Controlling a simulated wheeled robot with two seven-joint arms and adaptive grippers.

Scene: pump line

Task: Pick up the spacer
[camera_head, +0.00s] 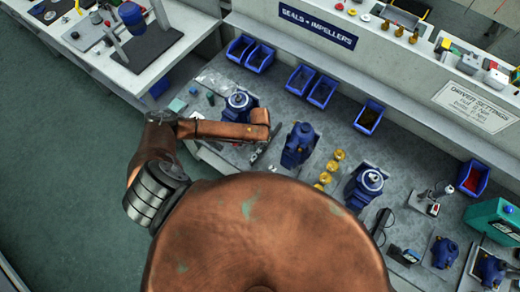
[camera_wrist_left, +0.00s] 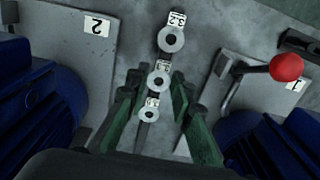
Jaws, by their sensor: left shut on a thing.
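Three pale ring-shaped spacers with small white tags lie in a row in the left wrist view: a far one (camera_wrist_left: 171,39), a middle one (camera_wrist_left: 159,81) and a near one (camera_wrist_left: 148,114). In the head view my left gripper (camera_head: 259,153) is small and dark, low at the bench beside a blue pump, and the spacers are hidden there. My right gripper is not in view.
Blue pumps (camera_head: 299,145) (camera_head: 239,105) stand on either side of the gripper. A red-knobbed lever (camera_wrist_left: 286,67) rises at the right on plate 1 (camera_wrist_left: 252,84); plate 2 (camera_wrist_left: 72,42) is at the left.

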